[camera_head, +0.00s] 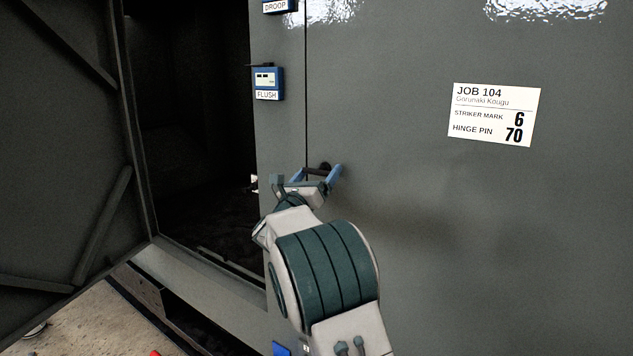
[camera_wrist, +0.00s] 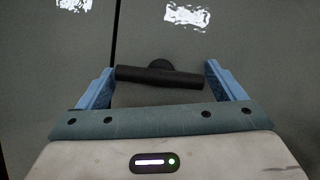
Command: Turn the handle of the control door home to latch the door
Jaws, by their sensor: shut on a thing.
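The grey control door (camera_head: 430,230) fills the right of the head view, and its left edge shows as a thin dark seam. The door's dark handle (camera_wrist: 160,77) is a bar on a round boss, lying nearly level just right of the seam in the wrist view. In the head view only a bit of the handle (camera_head: 325,167) shows behind my fingers. My gripper (camera_wrist: 159,67) is shut on the handle, with one blue finger at each end of the bar. In the head view my gripper (camera_head: 307,174) is against the door beside the seam.
A white card (camera_head: 494,115) on the door reads JOB 104, striker mark 6, hinge pin 70. Left of the seam are a blue FLUSH gauge (camera_head: 267,83) and a DROOP gauge (camera_head: 279,5). Another door (camera_head: 60,150) stands open at left, showing a dark interior.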

